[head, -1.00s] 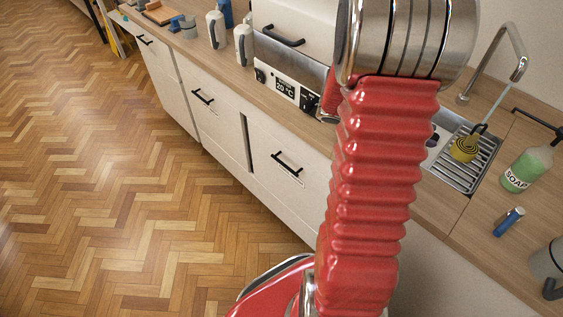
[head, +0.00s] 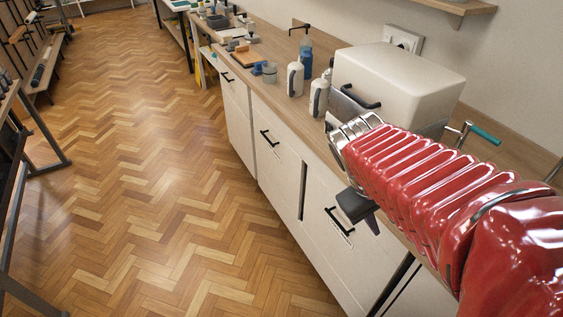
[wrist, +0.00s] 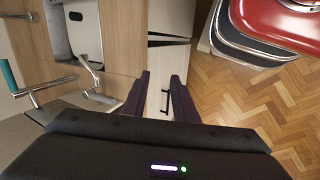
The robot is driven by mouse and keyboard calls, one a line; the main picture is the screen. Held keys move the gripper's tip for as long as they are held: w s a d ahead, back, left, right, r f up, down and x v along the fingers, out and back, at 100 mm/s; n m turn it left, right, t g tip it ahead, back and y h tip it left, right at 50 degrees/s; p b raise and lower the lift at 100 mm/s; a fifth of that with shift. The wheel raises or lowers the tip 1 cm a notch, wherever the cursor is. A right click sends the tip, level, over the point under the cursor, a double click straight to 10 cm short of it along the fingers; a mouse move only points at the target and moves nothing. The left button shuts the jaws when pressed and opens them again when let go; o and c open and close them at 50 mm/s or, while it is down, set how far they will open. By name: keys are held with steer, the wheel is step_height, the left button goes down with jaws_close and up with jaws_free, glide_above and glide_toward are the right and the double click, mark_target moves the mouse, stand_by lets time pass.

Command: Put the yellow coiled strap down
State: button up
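The yellow coiled strap is not visible in either current view. My gripper (head: 357,207) hangs at the end of my red arm in the head view, in front of the drawer fronts below the counter edge. In the wrist view my gripper (wrist: 158,96) has its two dark fingers apart, with nothing between them. A drawer front and a black handle show beyond the gap.
The wooden counter (head: 272,72) runs along the right wall. On it stand a white box-shaped appliance (head: 400,82), white bottles (head: 295,77) and a blue bottle (head: 306,58). A teal-handled metal fitting (head: 484,134) is behind my arm. The parquet floor (head: 150,190) is open.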

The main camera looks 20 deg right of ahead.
steer(key=a+r+t+y, duration=0.2)
steer(key=a, duration=0.6)
steer(key=w+a+r+m+t+y, duration=0.1)
steer(key=a+r+t+y, duration=0.1)
steer(key=a, duration=0.6)
steer(key=shift+a+r+t+y, duration=0.3)
steer(key=shift+r+t+y, duration=0.15)
steer(key=shift+t, duration=0.25)
